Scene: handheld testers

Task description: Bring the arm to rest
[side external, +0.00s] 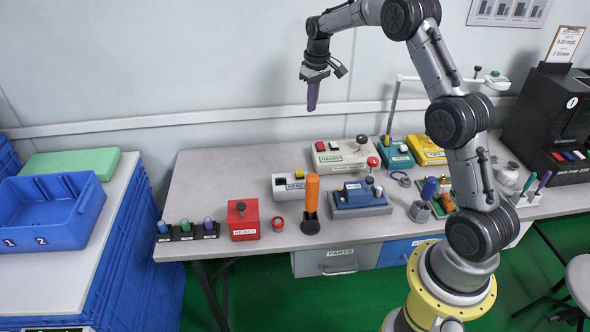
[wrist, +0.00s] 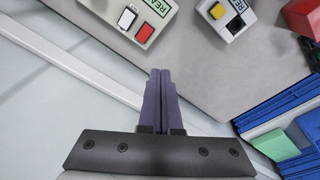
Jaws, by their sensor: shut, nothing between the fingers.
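My gripper (side external: 312,96) is raised high above the back edge of the grey table (side external: 230,170), in front of the wall. Its two purple fingers point down and are shut together with nothing between them. In the wrist view my gripper (wrist: 160,75) shows the fingers side by side and touching at the tips. Nothing touches the gripper, and a wide gap separates it from the testers below.
Below stand a white tester (side external: 345,155), a blue tester (side external: 360,198), an orange-handled tool (side external: 312,195) and a red box (side external: 243,218). A blue bin (side external: 48,212) sits at left, a black machine (side external: 545,120) at right. The air around the gripper is clear.

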